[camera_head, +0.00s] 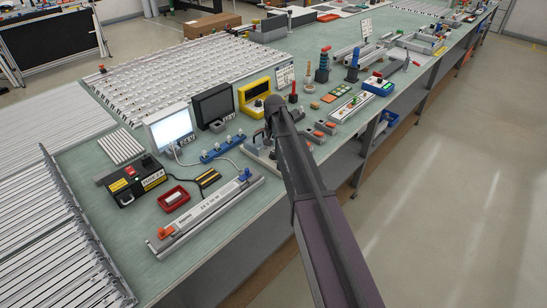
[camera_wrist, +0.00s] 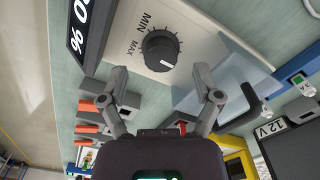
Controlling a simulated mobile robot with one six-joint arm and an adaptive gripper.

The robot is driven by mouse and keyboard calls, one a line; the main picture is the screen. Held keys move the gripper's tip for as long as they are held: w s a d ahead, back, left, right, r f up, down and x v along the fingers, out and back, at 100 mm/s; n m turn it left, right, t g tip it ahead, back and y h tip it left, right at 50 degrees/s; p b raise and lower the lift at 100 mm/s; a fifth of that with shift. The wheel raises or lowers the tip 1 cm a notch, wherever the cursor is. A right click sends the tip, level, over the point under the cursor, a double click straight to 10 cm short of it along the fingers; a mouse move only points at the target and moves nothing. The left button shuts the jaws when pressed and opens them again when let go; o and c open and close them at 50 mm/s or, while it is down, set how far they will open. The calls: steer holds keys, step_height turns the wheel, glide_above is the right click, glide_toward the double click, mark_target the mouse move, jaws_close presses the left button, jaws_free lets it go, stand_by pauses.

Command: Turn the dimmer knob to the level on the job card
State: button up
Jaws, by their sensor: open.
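The dimmer knob (camera_wrist: 160,50) is round, black and ribbed, on a pale panel (camera_wrist: 196,28) in the wrist view. A white mark on it points down and slightly right in the picture. MIN and MAX are printed to its left. A dark plate (camera_wrist: 84,28) with large white characters, seemingly 80 %, is cut off at the upper left; I cannot tell if it is the job card. My gripper (camera_wrist: 160,72) is open, its fingers on either side of the knob, apart from it in the picture. In the head view my arm hides much of this spot.
Grey blocks with orange parts (camera_wrist: 92,128) stand left of my gripper in the wrist view. The head view shows a crowded bench with a lit screen (camera_head: 172,127) and a red tray (camera_head: 173,197).

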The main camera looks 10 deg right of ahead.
mark_target(274, 154)
steer(key=shift+f+b, duration=1.15)
steer(key=shift+f, duration=0.35)
jaws_close()
